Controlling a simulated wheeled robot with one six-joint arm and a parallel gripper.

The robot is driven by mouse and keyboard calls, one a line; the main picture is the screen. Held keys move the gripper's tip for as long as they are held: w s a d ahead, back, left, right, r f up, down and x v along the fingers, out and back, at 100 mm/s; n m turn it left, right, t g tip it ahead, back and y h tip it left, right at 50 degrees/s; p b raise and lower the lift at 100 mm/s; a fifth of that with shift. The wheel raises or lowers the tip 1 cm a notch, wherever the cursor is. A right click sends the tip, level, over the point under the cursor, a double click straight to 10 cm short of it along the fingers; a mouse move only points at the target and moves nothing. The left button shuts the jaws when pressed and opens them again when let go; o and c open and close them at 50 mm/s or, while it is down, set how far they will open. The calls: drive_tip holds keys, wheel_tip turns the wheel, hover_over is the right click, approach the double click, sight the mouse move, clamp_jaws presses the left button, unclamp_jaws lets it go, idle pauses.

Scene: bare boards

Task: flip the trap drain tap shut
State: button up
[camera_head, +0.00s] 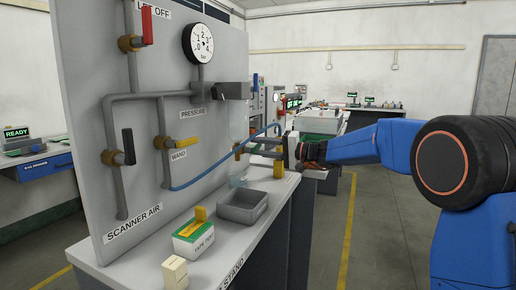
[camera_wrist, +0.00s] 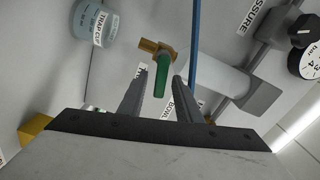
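The trap drain tap shows in the wrist view as a brass body (camera_wrist: 150,46) with a green lever (camera_wrist: 161,76). The lever points toward my gripper. My gripper (camera_wrist: 162,78) is open, and in this view the lever appears between its two fingers; I cannot tell whether either touches it. A clear bowl (camera_wrist: 208,72) adjoins the tap. In the head view my gripper (camera_head: 254,150) reaches left toward the board, close to the tap's brass part (camera_head: 239,151). The green lever is not clear there.
The board carries a red lever (camera_head: 147,26), a black lever (camera_head: 128,147), a yellow lever (camera_head: 188,142) and a gauge (camera_head: 198,43). A blue hose (camera_head: 205,175) runs nearby. A trap cup (camera_wrist: 88,22), grey tray (camera_head: 230,207), tape box (camera_head: 192,241) and cream block (camera_head: 174,272) stand below.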

drive_tip(key=shift+w+a, duration=0.15)
drive_tip(key=shift+a, duration=0.2)
drive_tip(key=shift+c, duration=0.3)
clamp_jaws()
drive_tip(key=shift+f+m, duration=0.3)
drive_tip(key=shift+m, duration=0.5)
drive_tip(key=shift+f+m, duration=0.25)
drive_tip(key=shift+m, duration=0.55)
drive_tip(key=shift+o, duration=0.3)
unclamp_jaws()
drive_tip(key=shift+d, duration=0.1)
drive_tip(key=v, duration=1.7)
